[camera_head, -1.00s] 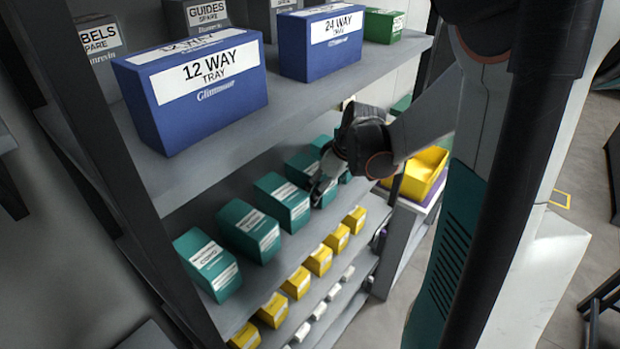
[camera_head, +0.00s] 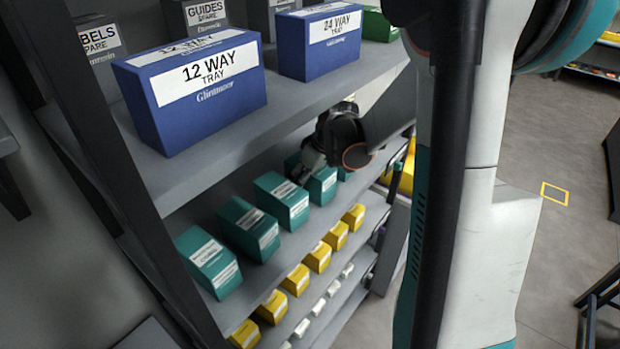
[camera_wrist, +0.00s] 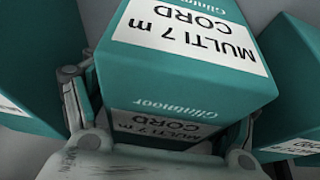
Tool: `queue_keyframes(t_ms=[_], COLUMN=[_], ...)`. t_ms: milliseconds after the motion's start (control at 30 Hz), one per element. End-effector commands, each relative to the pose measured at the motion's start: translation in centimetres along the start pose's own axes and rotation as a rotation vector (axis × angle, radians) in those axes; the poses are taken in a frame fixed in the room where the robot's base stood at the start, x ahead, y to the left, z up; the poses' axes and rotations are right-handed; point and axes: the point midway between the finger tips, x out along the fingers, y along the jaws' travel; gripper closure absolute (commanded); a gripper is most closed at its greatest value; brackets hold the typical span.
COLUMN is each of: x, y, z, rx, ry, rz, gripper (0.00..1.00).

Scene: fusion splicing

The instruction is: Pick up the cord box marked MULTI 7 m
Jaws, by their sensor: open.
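The teal cord box marked MULTI 7 m (camera_wrist: 190,85) fills the middle of the wrist view, its white label upside down there. My gripper (camera_wrist: 160,108) is open, with one finger showing at the box's left side and part of the other at its lower right. The box lies between the fingers; I cannot tell whether they touch it. In the head view my gripper (camera_head: 302,168) is at the far part of the teal row, partly hidden by its own wrist. The labels there are too small to read, so I cannot tell which box it is at.
Teal boxes stand close on both sides, left (camera_wrist: 30,75) and right (camera_wrist: 295,75). The upper shelf (camera_head: 190,180) carries blue tray boxes (camera_head: 205,100) and overhangs the teal row. Small yellow boxes (camera_head: 297,280) stand on a shelf level below.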

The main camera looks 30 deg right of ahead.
Motion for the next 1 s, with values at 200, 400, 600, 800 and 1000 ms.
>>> queue_keyframes(t_ms=[200,400,600,800,1000], x=[0.18,0.35,0.47,0.44,0.44], y=[0.01,0.01,0.01,0.01,0.01], z=[0.09,0.17,0.22,0.2,0.2], rx=[0.0,0.0,0.0,0.0,0.0], ry=[0.0,0.0,0.0,0.0,0.0], rz=[0.0,0.0,0.0,0.0,0.0], gripper=[0.22,0.22,0.22,0.22,0.56])
